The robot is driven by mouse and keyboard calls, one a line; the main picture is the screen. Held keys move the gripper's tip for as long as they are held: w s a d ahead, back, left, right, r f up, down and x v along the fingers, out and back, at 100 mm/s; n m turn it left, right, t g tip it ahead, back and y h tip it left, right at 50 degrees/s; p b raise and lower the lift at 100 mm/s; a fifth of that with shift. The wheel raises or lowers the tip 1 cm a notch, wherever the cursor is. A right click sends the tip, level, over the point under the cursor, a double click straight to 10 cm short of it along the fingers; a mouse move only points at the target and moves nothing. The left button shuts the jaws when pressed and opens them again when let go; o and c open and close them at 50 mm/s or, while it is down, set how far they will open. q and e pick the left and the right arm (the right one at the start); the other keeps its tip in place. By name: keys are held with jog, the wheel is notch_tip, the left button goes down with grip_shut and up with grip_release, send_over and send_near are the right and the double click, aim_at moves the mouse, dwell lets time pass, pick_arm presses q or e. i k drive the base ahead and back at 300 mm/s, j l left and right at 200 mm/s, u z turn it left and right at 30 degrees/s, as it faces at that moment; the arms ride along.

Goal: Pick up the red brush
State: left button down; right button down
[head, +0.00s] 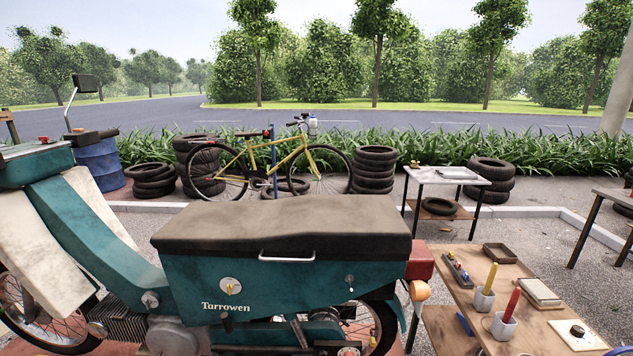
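A red, stick-like item (511,304), which looks like the red brush, stands slightly tilted in a white cup (503,328) on the wooden table (455,312) at the lower right. Its lower end is hidden inside the cup. A similar yellow item (490,278) stands in a second white cup (483,299) just behind it and to the left. Neither of my grippers is in view.
A teal motor scooter (255,288) with a dark seat fills the left and middle, close to the table. The table also holds a dark tray (499,253), a book-like block (539,292) and a white pad (577,334). A small white-topped table (430,175) stands behind.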

aim_at(512, 303)
jog(key=k+u, duration=0.1)
jog(key=u, duration=0.35)
jog(key=k+j+u, duration=0.1)
jog(key=u, duration=0.4)
jog(key=l+z, duration=0.15)
jog(key=z, duration=0.25)
jog(key=l+z, duration=0.2)
jog(key=z, duration=0.2)
jog(key=l+z, duration=0.15)
jog(key=z, duration=0.25)
jog(key=l+z, duration=0.2)
jog(key=z, duration=0.2)
jog(key=l+z, duration=0.15)
jog(key=z, duration=0.25)
jog(key=u, duration=0.35)
